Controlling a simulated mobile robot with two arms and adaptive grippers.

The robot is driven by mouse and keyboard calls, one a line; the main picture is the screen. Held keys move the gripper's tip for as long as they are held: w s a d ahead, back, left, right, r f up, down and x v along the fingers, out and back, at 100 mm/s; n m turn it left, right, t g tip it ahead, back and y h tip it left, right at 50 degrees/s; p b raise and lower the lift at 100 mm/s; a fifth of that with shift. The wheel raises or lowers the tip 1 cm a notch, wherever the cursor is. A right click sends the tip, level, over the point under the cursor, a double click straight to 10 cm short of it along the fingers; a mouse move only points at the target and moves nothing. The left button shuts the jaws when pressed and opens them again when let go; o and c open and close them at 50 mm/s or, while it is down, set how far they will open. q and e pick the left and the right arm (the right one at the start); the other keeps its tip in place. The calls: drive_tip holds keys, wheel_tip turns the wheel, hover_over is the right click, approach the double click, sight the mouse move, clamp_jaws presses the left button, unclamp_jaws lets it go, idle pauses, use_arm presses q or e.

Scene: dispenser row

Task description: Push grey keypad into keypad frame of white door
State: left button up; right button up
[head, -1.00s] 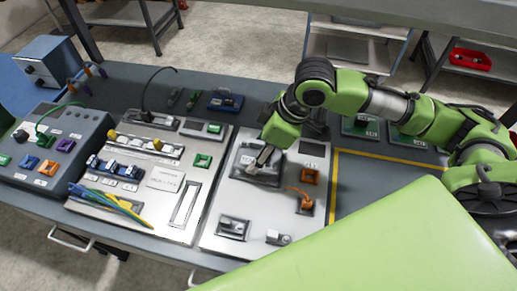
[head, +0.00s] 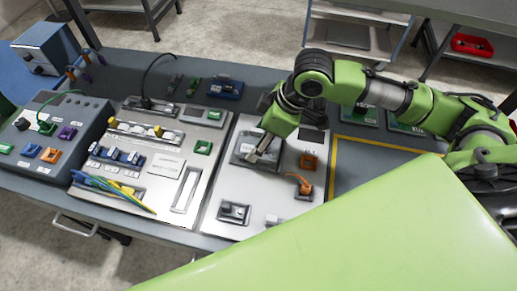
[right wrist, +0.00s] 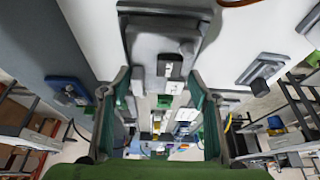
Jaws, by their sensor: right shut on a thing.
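The white door (head: 222,202) is the pale panel right of the middle on the bench in the head view. Its keypad frame (head: 240,150) is a dark grey rectangle in the upper part of the panel. My right gripper (head: 262,153) points down at this frame. In the right wrist view my right gripper (right wrist: 158,92) has its fingers on both sides of a grey block with small white labels, seemingly the grey keypad (right wrist: 150,48). The block lies at the dark frame, which shows around its top and sides. How deep it sits cannot be told. My left gripper is out of view.
An orange block (head: 308,161) and an orange handle (head: 300,185) sit on the panel's right side. A grey fitting (head: 234,212) is at its lower left. Another panel (head: 165,166) with cables and a slot stands to the left. Free bench lies inside the yellow line (head: 385,144).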

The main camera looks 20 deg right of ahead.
drive_tip(key=shift+f, duration=0.15)
drive_tip(key=shift+f, duration=0.4)
idle(0.4)
drive_tip(key=shift+f+p, duration=0.3)
drive_tip(key=shift+p, duration=0.15)
drive_tip(key=o, duration=1.5)
drive_tip(key=shift+c, duration=0.2)
